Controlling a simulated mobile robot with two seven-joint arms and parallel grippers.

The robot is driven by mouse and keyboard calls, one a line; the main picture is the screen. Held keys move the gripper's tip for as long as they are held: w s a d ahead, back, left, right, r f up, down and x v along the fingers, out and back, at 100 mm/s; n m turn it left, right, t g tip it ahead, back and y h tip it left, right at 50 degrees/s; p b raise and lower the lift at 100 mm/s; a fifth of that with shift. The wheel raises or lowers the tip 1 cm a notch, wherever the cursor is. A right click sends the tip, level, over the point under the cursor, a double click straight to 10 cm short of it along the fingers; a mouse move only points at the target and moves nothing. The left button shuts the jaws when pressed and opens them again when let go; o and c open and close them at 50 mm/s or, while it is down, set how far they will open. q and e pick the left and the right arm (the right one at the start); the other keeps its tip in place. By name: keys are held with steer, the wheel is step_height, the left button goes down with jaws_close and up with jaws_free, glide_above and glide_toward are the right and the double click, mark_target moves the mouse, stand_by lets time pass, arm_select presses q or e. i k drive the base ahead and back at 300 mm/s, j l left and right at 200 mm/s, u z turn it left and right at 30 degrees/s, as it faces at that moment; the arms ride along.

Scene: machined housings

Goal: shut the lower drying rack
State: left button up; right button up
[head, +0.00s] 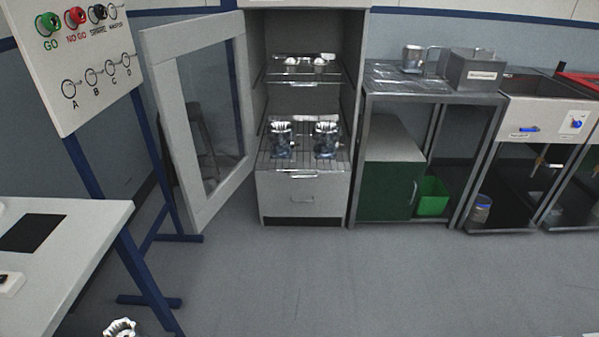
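The drying cabinet (255,60) stands at the back centre with its glazed door (158,85) swung open to the left. The lower drying rack (265,160) is a wire shelf that sits forward at the cabinet's front, with a light handle bar on its front edge (303,175). Two metal housings (281,140) (326,140) stand upright on it, side by side. The upper rack (290,80) sits higher and further back, with two small light parts on it. Neither of my grippers shows in the head view.
A blue-legged board (90,95) with coloured knobs stands at left, above a white table (85,225). Right of the cabinet is a metal bench (440,97) with a grey box (475,70), a green cabinet (385,190) and a green bin (432,196). The grey floor (330,280) in front is clear.

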mark_target(298, 118)
steer(key=i+l+u, duration=0.3)
steer(key=i+l, duration=0.35)
steer(key=i, duration=0.25)
steer(key=i+l+u, duration=0.3)
steer(key=i+l, duration=0.5)
